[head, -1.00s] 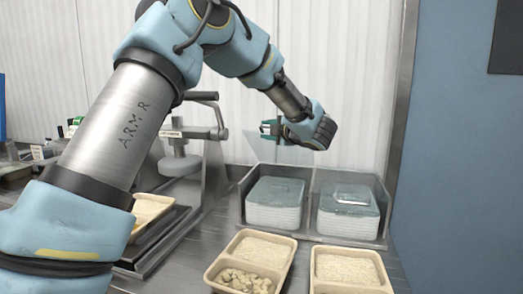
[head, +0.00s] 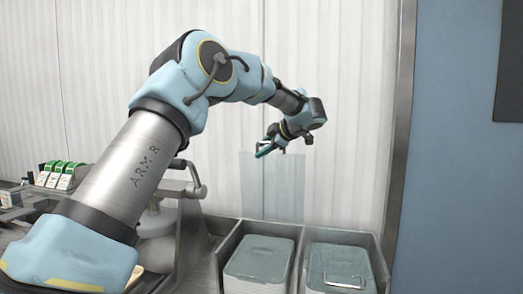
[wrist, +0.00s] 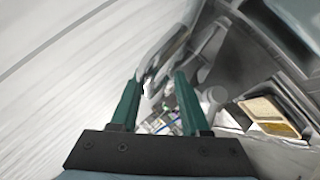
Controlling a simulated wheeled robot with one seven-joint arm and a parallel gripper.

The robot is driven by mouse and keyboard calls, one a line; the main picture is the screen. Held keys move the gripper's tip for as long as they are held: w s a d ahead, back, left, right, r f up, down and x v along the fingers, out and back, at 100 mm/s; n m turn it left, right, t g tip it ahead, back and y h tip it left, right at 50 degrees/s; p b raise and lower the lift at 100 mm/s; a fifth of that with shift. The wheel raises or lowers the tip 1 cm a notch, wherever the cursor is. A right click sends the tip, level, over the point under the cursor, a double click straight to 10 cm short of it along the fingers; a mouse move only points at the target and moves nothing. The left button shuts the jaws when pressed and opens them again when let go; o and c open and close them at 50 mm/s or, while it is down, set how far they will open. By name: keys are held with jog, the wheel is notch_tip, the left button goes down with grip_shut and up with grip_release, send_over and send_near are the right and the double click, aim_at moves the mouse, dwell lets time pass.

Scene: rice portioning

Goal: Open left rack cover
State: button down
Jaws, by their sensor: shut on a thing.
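The left rack cover (head: 272,190) is a clear sheet standing about upright above the back of the left rack (head: 225,250). My gripper (head: 264,149) is at the top of the cover, high over the rack, and is shut on it. Its green fingers also show in the wrist view (wrist: 158,80), a little apart; the clear cover is hard to make out there. A stack of lidded, pale containers (head: 262,262) sits in the left rack.
The right rack (head: 340,236) beside it has a metal handle (head: 345,281) over its stack. A pale ribbed wall (head: 330,80) is close behind, and a blue wall (head: 440,170) is at the right. A metal press-like device (head: 160,222) stands left of the racks.

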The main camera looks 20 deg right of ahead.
jog(key=shift+w+d+f+g, duration=0.4)
jog(key=shift+w+d+f, duration=0.15)
jog(key=shift+w, duration=0.2)
jog(key=shift+m, duration=0.3)
jog(key=c, duration=0.9)
grip_release()
jog(key=shift+w+d, duration=0.1)
jog(key=shift+r, duration=0.1)
jog(key=shift+s+d+r, duration=0.1)
jog(key=shift+s+r, duration=0.1)
jog(key=b+v, duration=0.3)
jog(key=v, duration=0.7)
jog(key=shift+s, duration=0.15)
